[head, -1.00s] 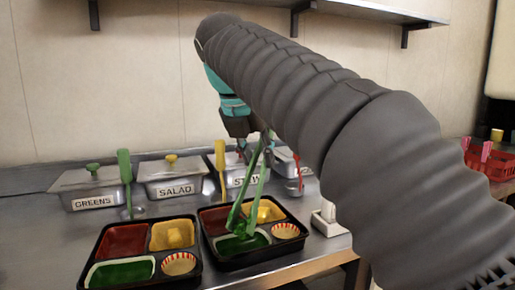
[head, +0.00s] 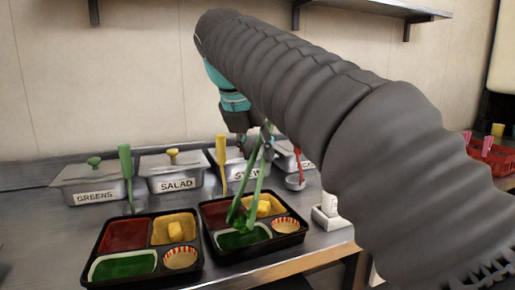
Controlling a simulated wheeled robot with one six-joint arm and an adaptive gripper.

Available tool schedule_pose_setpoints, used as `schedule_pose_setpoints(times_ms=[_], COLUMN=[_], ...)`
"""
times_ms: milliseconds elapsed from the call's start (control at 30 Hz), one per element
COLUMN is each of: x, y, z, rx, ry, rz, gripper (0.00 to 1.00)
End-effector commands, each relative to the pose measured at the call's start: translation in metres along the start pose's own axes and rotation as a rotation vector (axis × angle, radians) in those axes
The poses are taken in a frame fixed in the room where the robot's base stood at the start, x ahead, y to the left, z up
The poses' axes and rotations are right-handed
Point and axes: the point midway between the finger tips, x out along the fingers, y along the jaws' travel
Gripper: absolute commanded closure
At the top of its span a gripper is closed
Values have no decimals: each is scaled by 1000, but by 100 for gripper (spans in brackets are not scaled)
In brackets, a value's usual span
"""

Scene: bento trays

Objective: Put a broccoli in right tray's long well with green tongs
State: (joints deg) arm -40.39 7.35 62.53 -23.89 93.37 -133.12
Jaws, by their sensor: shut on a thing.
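My gripper (head: 262,140) is shut on the green tongs (head: 257,187), which point down and slightly left. The tong tips are over the right tray (head: 219,263), at the back edge of its long green well (head: 243,239). Something small and green may sit between the tips; I cannot tell whether it is a broccoli. The right tray also has a red well, a yellow well with a yellow piece (head: 263,209), and a striped cup (head: 286,225). My arm hides part of the gripper.
The left tray (head: 97,282) stands beside the right one. Lidded pans marked GREENS (head: 93,197) and SALAD (head: 177,185) line the back, with more behind my gripper. Green-handled (head: 126,165) and yellow-handled (head: 221,155) utensils stand upright. A white object (head: 328,212) sits right of the trays.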

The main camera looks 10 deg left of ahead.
Motion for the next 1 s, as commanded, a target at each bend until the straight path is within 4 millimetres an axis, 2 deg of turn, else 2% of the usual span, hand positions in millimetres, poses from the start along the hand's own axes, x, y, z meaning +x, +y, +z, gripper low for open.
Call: schedule_pose_setpoints(times_ms=[333,1000], x=[2,17], y=[0,1], z=[-1,-9], rx=[0,0], ry=[0,0], rz=[0,0], gripper=[100,100])
